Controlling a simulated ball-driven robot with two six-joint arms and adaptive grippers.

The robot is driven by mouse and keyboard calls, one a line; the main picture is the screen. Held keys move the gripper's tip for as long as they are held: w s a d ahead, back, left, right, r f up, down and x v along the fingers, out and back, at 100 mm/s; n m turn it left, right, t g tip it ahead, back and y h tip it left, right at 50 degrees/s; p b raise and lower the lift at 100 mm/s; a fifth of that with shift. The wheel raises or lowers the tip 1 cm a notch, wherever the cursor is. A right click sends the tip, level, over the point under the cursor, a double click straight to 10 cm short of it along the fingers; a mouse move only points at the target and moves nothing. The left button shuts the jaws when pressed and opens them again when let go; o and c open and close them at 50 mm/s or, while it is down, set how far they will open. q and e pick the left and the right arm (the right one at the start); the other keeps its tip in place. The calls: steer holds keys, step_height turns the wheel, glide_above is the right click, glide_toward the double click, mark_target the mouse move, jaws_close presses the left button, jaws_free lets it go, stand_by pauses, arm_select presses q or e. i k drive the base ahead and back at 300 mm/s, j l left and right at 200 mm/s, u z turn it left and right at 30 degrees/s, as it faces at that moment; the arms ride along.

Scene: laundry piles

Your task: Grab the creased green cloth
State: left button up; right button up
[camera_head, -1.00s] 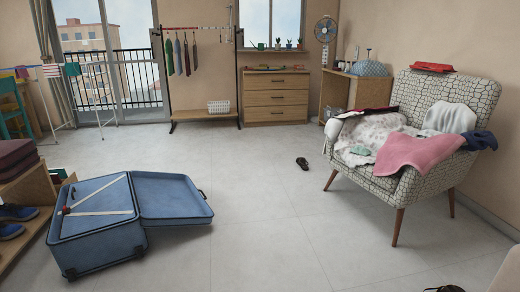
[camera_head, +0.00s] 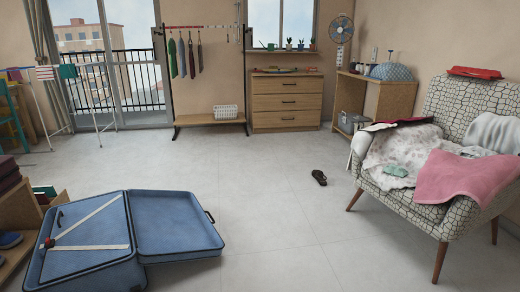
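A small pale green creased cloth (camera_head: 396,171) lies on the white patterned cloth on the armchair seat, left of the pink cloth. A green garment (camera_head: 172,58) hangs at the left end of the clothes rack at the back. A green cloth (camera_head: 68,71) also hangs on the drying rack at the far left. Neither of my grippers shows in the head view.
The patterned armchair (camera_head: 462,215) with a pink cloth (camera_head: 465,178) stands at right. An open blue suitcase (camera_head: 170,250) lies at front left. A dark sandal (camera_head: 319,177) lies on the floor. The floor (camera_head: 265,165) between suitcase and armchair is largely clear.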

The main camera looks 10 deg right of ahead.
mark_target(392, 170)
steer(key=i+l+z, duration=0.15)
steer(key=i+z, duration=0.2)
steer(key=i, duration=0.2)
steer(key=i+z, duration=0.35)
steer(key=i, duration=0.2)
steer(key=i+j+z, duration=0.15)
steer(key=i+z, duration=0.15)
steer(key=i, duration=0.25)
